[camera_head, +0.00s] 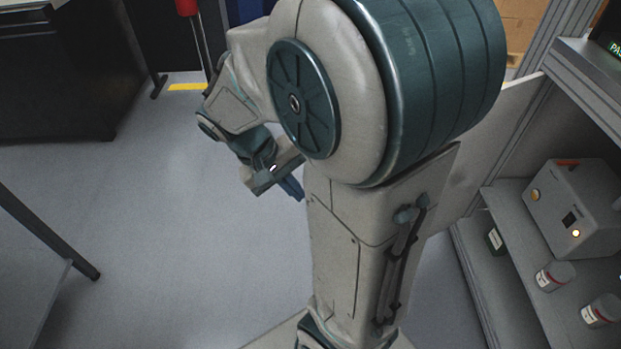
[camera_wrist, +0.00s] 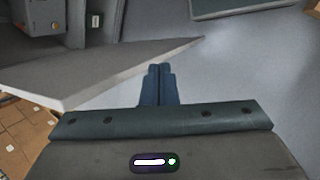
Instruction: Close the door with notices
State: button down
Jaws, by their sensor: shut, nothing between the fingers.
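The door is a light grey panel standing open from the cabinet on the right in the head view (camera_head: 492,138), partly hidden behind my arm. In the wrist view the door (camera_wrist: 110,75) reaches from the left edge to a free corner near the top middle. No notices show on the parts I see. My gripper (camera_head: 292,188) is left of the door in the head view, over open floor. In the wrist view its fingers (camera_wrist: 158,70) are together and empty, just right of the panel; I cannot tell whether they touch it.
The open cabinet has shelves (camera_head: 505,285) holding a grey device (camera_head: 573,208) and jars (camera_head: 555,275). A dark bench (camera_head: 60,75) stands at the upper left, and a table edge (camera_head: 45,235) at the left. Brown boxes (camera_wrist: 18,135) lie beyond the door. The floor left of my arm is clear.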

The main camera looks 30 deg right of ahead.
jog(key=w+d+f+m+g+h+b, duration=0.1)
jog(key=w+d+f+h+b, duration=0.1)
jog(key=w+f+h+b, duration=0.45)
jog(key=w+d+f+m+g+h+b, duration=0.1)
jog(key=w+d+f+g+h+b, duration=0.2)
jog(key=f+h+b, duration=0.45)
jog(key=s+d+f+t+y+b, duration=0.1)
jog(key=s+d+b, duration=0.3)
jog(key=d, duration=0.5)
jog(key=shift+s+f+y+b, duration=0.2)
jog(key=shift+s+y+b, duration=0.2)
jog(key=shift+s, duration=0.5)
